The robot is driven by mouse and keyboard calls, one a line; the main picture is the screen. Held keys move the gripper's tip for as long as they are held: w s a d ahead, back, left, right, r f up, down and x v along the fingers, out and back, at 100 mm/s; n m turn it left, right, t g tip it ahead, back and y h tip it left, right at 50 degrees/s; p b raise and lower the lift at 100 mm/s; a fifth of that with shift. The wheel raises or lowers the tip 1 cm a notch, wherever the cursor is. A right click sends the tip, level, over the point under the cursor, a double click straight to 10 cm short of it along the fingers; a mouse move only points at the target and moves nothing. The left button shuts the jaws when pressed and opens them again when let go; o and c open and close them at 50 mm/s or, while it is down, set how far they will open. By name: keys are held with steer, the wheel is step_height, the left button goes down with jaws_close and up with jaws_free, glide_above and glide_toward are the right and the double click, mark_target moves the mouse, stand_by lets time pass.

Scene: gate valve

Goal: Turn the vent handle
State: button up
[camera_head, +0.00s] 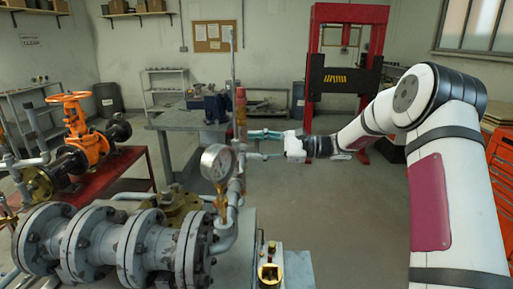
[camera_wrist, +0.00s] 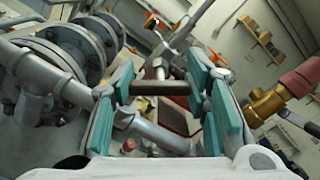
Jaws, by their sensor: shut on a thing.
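In the head view my gripper (camera_head: 258,145) reaches in from the right, level with the upright pipe beside the gauge. The handle is too small to make out clearly there.
A pressure gauge (camera_head: 216,163) stands left of my gripper. A red and brass fitting (camera_head: 240,105) rises just above it and also shows at right in the wrist view (camera_wrist: 290,90). Large flanged pipes (camera_head: 110,245) fill the lower left. Open floor lies beyond to the right.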

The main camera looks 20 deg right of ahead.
steer(key=n, duration=0.4)
steer(key=shift+f+b, duration=0.1)
steer(key=shift+b, duration=0.3)
steer(key=shift+s+f+n+b, duration=0.1)
steer(key=shift+n+b, duration=0.3)
steer(key=shift+n, duration=2.1)
steer(key=o, duration=1.2)
steer(key=v, duration=1.2)
